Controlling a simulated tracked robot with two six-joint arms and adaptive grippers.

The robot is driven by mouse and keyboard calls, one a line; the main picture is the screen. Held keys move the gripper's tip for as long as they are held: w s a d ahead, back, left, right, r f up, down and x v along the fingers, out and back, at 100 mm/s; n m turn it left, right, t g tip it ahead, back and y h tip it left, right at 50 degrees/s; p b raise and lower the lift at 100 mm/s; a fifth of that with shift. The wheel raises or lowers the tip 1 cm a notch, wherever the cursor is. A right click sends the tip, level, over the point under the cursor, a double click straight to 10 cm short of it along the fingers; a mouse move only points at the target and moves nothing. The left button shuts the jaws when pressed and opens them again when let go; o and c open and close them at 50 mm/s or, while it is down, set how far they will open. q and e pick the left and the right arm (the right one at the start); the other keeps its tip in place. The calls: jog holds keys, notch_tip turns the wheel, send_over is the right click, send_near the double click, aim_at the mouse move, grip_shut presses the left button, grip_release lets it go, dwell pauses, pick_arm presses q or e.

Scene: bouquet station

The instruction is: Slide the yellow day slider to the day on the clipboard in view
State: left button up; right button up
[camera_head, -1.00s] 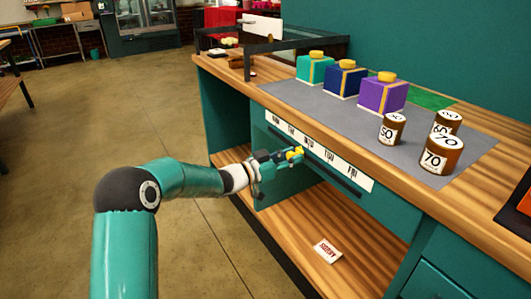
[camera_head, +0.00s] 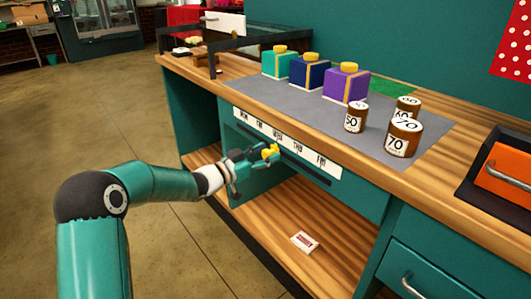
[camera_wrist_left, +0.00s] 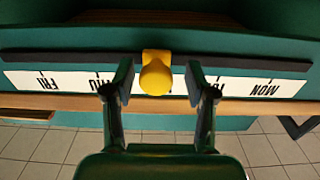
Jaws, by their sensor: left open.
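The yellow day slider (camera_head: 271,151) sits on a dark rail below a white strip of day labels (camera_head: 318,161) on the front of the bench. In the left wrist view the strip is upside down, and the yellow slider (camera_wrist_left: 155,75) stands between the THU and TUE labels, covering the middle one. My left gripper (camera_head: 262,157) is at the slider. In the left wrist view its two fingers (camera_wrist_left: 160,85) are apart, one on each side of the knob, with gaps showing. My right gripper is not in view. I see no clipboard in these frames.
Teal, navy and purple boxes (camera_head: 346,84) and several brown numbered weights (camera_head: 404,137) stand on the grey mat (camera_head: 255,94) above. A small card (camera_head: 305,242) lies on the lower shelf. A tray with an orange item (camera_head: 505,168) is at right.

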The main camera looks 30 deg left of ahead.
pick_arm(q)
jog(key=v, duration=1.1)
jog(key=shift+s, duration=0.2)
jog(key=shift+a+f, duration=0.1)
